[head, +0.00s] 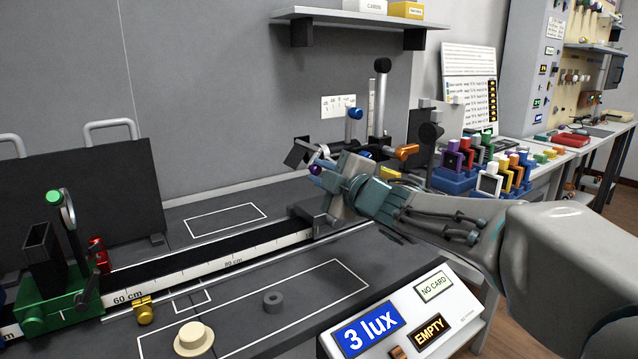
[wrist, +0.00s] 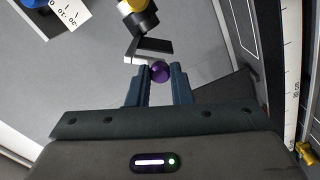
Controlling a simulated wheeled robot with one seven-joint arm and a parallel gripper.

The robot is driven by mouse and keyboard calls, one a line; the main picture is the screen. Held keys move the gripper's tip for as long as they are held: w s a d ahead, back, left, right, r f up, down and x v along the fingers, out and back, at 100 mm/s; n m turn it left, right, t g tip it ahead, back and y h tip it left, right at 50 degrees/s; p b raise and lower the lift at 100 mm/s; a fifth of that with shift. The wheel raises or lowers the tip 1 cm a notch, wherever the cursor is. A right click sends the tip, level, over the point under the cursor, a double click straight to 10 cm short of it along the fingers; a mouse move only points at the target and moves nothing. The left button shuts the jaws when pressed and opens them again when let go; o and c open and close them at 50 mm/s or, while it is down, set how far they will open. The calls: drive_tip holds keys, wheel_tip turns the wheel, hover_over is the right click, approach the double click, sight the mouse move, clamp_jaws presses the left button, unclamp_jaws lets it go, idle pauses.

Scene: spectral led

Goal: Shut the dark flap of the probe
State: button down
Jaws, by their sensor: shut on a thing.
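My gripper (head: 326,171) is at the right part of the bench, its fingers shut on a small purple knob (wrist: 160,71) at the fingertips. The purple knob also shows in the head view (head: 314,168). A dark flap (head: 297,152) stands tilted just above and left of the knob. In the wrist view the dark flap (wrist: 156,46) lies just beyond the knob, beside a pale bent arm. The probe's body behind it is mostly hidden by my gripper, so I cannot tell how the flap meets it.
A rail with a scale (head: 220,262) runs below my gripper. A green carriage (head: 60,300) is on its left. A meter box (head: 405,325) reads "3 lux". A grey ring (head: 273,301) and cream cap (head: 194,339) lie in front. Coloured holders (head: 480,170) stand at right.

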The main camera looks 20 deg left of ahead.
drive_tip(key=shift+w+d+f+n+b, duration=0.25)
drive_tip(key=shift+n+b, duration=0.5)
drive_tip(key=shift+n, duration=0.55)
drive_tip(key=shift+w+d+f+n+b, duration=0.15)
drive_tip(key=shift+w+d+n+b, duration=0.2)
drive_tip(key=shift+n+b, duration=0.7)
drive_tip(key=shift+w+d+f+n+b, duration=0.25)
drive_tip(key=shift+n+b, duration=0.2)
drive_tip(key=shift+n, duration=1.1)
drive_tip(key=shift+r, duration=0.1)
drive_tip(key=c, duration=1.3)
unclamp_jaws()
drive_tip(key=shift+r, duration=0.1)
drive_tip(key=p+v, duration=0.2)
drive_tip(key=v, duration=1.1)
drive_tip(key=shift+s+d, duration=0.2)
drive_tip(key=shift+s, duration=0.05)
